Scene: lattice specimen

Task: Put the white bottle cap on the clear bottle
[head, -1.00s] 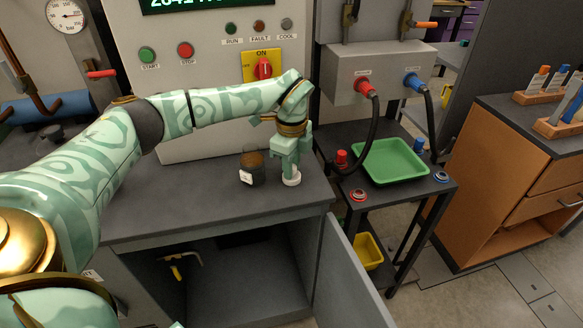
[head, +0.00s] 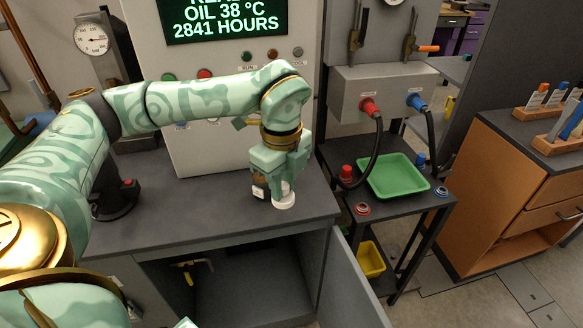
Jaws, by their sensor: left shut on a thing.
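My left gripper (head: 283,186) points down over the dark counter and is shut on the white bottle cap (head: 284,202), which shows below its fingers. I cannot tell whether the cap touches the counter. The clear bottle (head: 259,187), with brownish contents and a white label, stands upright just left of and behind the gripper. The gripper hides much of the bottle, including its top. My right gripper is not in view.
The grey counter (head: 200,215) is clear in front of the bottle. A dark device with a red spot (head: 115,203) stands at its left. A control panel rises behind. At right, a small cart carries a green tray (head: 395,176). A cabinet door (head: 355,282) hangs open below.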

